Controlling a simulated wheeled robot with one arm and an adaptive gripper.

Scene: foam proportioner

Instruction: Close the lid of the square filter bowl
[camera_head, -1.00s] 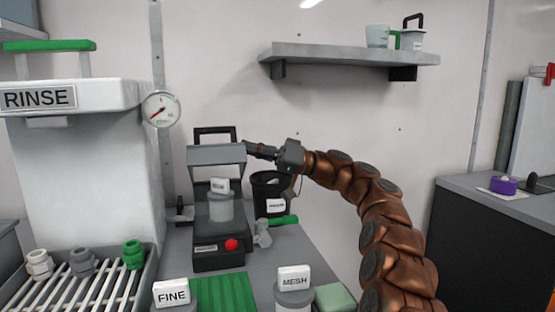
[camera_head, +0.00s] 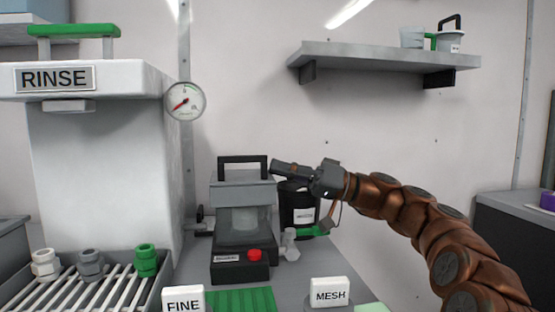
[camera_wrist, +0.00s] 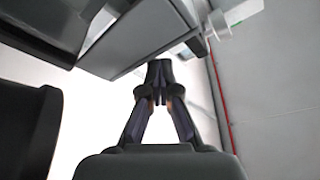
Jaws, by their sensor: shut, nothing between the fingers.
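The square filter bowl seems to be the grey square unit (camera_head: 244,222) on a black base in the head view. A rounded grey form shows faintly behind its translucent front. Its grey lid (camera_head: 242,192), with a black handle (camera_head: 243,160), sits over the top and looks roughly level; whether it is fully seated I cannot tell. My gripper (camera_head: 273,167) is shut and empty, pointing left just right of the handle; contact is unclear. In the wrist view its fingertips (camera_wrist: 160,68) are together below a grey slab-like part (camera_wrist: 140,35).
A black canister (camera_head: 297,203) stands right of the unit, below my gripper. A rinse station (camera_head: 95,135) with a pressure gauge (camera_head: 185,101) stands left. A red knob (camera_head: 254,254) is on the unit's base. FINE (camera_head: 183,299) and MESH (camera_head: 329,292) labels stand in front. A wall shelf (camera_head: 385,57) hangs above right.

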